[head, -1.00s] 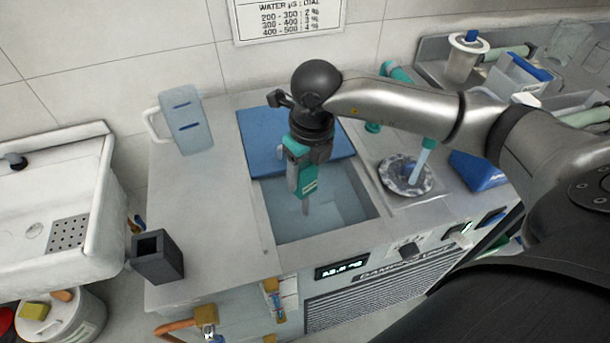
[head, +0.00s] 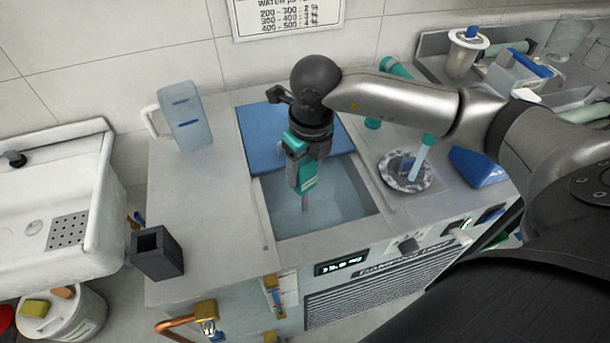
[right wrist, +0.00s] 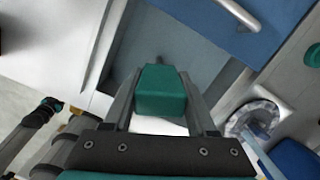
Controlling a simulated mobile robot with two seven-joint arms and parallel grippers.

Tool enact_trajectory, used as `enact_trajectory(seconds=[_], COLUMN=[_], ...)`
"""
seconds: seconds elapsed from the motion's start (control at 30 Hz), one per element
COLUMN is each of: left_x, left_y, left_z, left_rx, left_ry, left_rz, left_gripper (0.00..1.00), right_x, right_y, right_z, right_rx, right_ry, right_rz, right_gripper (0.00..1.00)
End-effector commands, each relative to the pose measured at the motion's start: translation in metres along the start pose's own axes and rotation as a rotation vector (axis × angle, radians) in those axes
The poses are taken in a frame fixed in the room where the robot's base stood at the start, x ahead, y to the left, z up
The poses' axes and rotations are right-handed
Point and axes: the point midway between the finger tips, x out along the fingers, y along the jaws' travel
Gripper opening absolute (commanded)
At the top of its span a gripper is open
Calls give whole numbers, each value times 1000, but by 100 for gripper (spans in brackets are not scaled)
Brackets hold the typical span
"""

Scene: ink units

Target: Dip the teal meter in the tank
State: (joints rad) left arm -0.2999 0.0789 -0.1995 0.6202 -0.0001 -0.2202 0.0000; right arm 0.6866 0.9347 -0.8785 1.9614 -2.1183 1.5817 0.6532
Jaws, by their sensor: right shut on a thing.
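The teal meter (head: 308,176) is upright in the head view, its thin grey probe pointing down into the tank opening. My right gripper (head: 303,160) is shut on it from above; the right wrist view shows the meter's teal body (right wrist: 161,92) between the two fingers. The tank (head: 345,203) is a rectangular opening in the grey counter with pale blue liquid inside. Whether the probe tip touches the liquid I cannot tell. A blue lid (head: 262,125) covers the back of the opening. My left gripper is not in view.
A clear jug (head: 187,120) stands at the counter's back left. A dark square holder (head: 157,254) is at the front left corner. A round dish (head: 396,180) with a teal-handled tool sits right of the tank.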

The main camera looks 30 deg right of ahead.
Motion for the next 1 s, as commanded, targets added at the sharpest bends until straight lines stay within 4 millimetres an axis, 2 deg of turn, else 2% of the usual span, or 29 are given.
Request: enact_trajectory(seconds=[0.17, 1.0], left_x=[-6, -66], left_y=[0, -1], left_z=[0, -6], left_rx=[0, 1], left_ry=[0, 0], left_rz=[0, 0], left_gripper=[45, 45], right_x=[-8, -92], right_y=[0, 0], right_z=[1, 12], right_rx=[0, 0], right_ry=[-2, -2], right_rz=[0, -1], right_gripper=[0, 0])
